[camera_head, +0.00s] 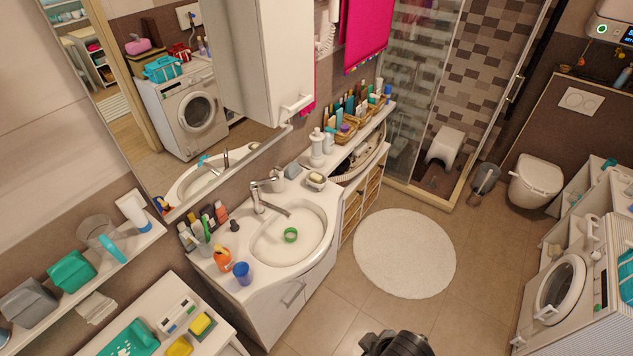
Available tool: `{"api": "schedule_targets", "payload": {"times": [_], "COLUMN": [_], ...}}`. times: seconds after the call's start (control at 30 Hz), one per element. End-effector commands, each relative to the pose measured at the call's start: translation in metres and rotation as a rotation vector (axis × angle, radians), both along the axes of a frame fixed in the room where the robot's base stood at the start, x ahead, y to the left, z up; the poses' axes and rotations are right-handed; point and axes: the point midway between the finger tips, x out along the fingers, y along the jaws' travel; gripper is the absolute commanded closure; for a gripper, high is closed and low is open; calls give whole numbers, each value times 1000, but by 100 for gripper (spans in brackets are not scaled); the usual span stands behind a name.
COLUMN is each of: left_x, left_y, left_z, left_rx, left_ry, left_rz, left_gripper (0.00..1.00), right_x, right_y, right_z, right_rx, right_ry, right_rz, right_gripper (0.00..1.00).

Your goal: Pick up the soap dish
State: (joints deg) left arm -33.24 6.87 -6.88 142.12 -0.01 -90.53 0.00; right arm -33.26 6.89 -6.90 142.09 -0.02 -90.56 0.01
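The soap dish (316,184) is a small pale dish with a cream-coloured bar of soap (316,177) on it. It stands on the back right corner of the washbasin counter, to the right of the tap (266,198). No gripper is near it. Neither my left nor my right gripper can be made out. Only a dark, rounded part of mine shows at the bottom edge, with no fingers visible.
An orange bottle (222,257) and blue cup (241,272) stand at the counter's front left. Floor around the white rug (405,252) is clear.

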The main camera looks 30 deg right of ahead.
Motion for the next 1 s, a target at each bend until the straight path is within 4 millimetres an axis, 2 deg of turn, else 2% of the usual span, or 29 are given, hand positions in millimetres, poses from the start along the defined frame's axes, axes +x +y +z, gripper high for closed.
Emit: {"api": "schedule_targets", "payload": {"times": [0.33,0.7,0.73,1.0], "left_x": [0,0,0,2], "left_y": [0,0,0,0], "left_z": [0,0,0,0], "left_rx": [0,0,0,-1], "left_ry": [0,0,0,-9], "left_rz": [0,0,0,-2], "left_gripper": [57,2,0,0], "right_x": [0,0,0,0], "right_y": [0,0,0,0], "right_z": [0,0,0,0], "right_rx": [0,0,0,-1], "right_ry": [0,0,0,0], "right_rz": [0,0,0,0], "right_gripper": [57,57,57,57]}}
